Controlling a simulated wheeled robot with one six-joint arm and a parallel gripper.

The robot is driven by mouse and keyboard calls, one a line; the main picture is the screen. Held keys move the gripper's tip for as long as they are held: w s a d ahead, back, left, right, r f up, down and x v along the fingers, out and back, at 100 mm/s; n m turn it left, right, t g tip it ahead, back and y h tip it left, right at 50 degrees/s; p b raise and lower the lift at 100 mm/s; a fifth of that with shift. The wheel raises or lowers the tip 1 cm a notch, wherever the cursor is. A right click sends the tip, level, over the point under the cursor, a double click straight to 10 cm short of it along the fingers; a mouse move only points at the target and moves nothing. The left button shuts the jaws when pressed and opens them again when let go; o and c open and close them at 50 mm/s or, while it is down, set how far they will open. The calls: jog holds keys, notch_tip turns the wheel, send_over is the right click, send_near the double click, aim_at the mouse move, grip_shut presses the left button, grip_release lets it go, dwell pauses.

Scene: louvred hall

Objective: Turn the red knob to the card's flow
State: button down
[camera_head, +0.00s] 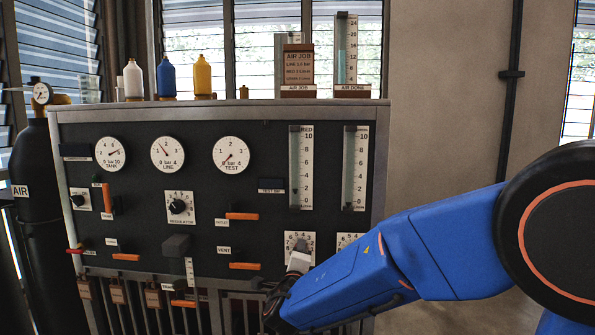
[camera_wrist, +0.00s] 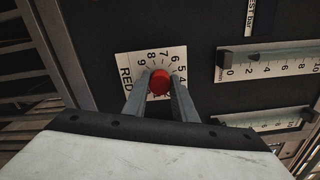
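The red knob (camera_wrist: 160,81) sits on a white numbered dial plate marked RED (camera_wrist: 126,76) in the wrist view. My gripper (camera_wrist: 160,84) has one finger on each side of the knob, and both appear to touch it. The card (camera_head: 298,65) on the panel's top is headed AIR JOB and reads LINE 1.6 bar, RED 3 L/min. The RED flow tube (camera_head: 295,165) has its dark float at the bottom, near 0.
The dark panel (camera_head: 130,205) carries TANK (camera_head: 110,154), LINE (camera_head: 167,154) and TEST (camera_head: 231,154) gauges, a regulator knob (camera_head: 178,206) and orange-handled valves. A second flow tube (camera_head: 348,170) stands right of RED, above another dial (camera_head: 345,239) close beside my arm. Bottles stand on top.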

jog(key=c, duration=1.4)
grip_release()
jog(key=shift+s+a, duration=0.1)
jog(key=shift+c, duration=0.2)
jog(key=s+m, duration=1)
jog(key=m, duration=0.5)
jog(key=w, duration=1)
jog(key=shift+w, duration=0.1)
grip_shut()
